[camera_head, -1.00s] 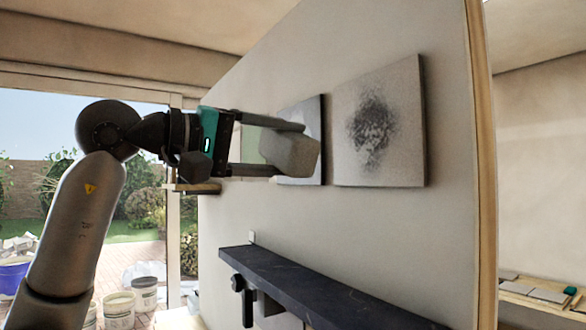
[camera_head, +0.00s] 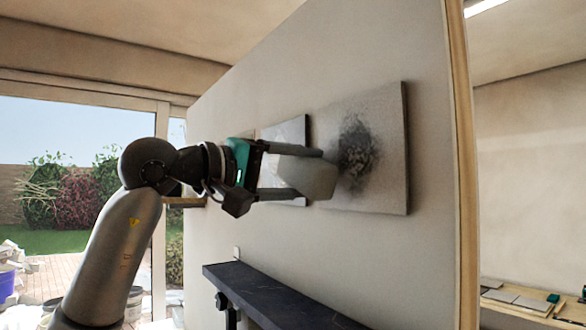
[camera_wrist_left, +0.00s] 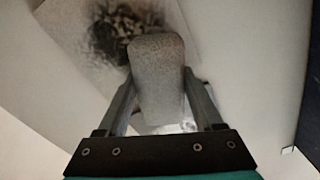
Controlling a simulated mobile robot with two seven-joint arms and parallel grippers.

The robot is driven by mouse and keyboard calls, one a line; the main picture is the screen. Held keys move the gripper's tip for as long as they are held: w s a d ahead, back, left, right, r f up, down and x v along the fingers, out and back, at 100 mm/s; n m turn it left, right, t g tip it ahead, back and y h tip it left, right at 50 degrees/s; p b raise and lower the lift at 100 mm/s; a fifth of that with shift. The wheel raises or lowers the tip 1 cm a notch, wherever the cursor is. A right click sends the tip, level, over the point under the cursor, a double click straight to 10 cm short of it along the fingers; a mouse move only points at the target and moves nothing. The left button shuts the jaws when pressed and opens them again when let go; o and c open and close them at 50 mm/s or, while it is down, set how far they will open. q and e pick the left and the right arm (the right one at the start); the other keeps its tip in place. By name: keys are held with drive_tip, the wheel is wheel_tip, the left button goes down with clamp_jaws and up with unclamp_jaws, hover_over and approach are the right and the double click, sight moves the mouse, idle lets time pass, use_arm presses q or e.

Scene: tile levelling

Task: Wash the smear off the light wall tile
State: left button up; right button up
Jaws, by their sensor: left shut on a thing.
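The light wall tile (camera_head: 385,190) hangs on the wall panel and carries a dark, speckled smear (camera_head: 356,152) around its middle. In the left wrist view the smear (camera_wrist_left: 112,32) shows just beyond the sponge. My left gripper (camera_head: 312,174) is shut on a grey sponge-like block (camera_head: 310,178), which also fills the middle of the left wrist view (camera_wrist_left: 158,80). The block overlaps the left part of the tile in the head view; I cannot tell whether it touches the tile. Part of the smear's left edge may be hidden behind it. My right gripper is not in view.
A second tile (camera_head: 290,130) hangs to the left, partly hidden behind my left gripper. A dark shelf (camera_head: 270,297) juts out below the tiles. A low table with tiles (camera_head: 520,300) stands at the far right.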

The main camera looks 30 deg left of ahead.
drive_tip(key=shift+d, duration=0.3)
use_arm(q)
drive_tip(key=shift+p+x, duration=0.5)
drive_tip(key=shift+x, duration=0.45)
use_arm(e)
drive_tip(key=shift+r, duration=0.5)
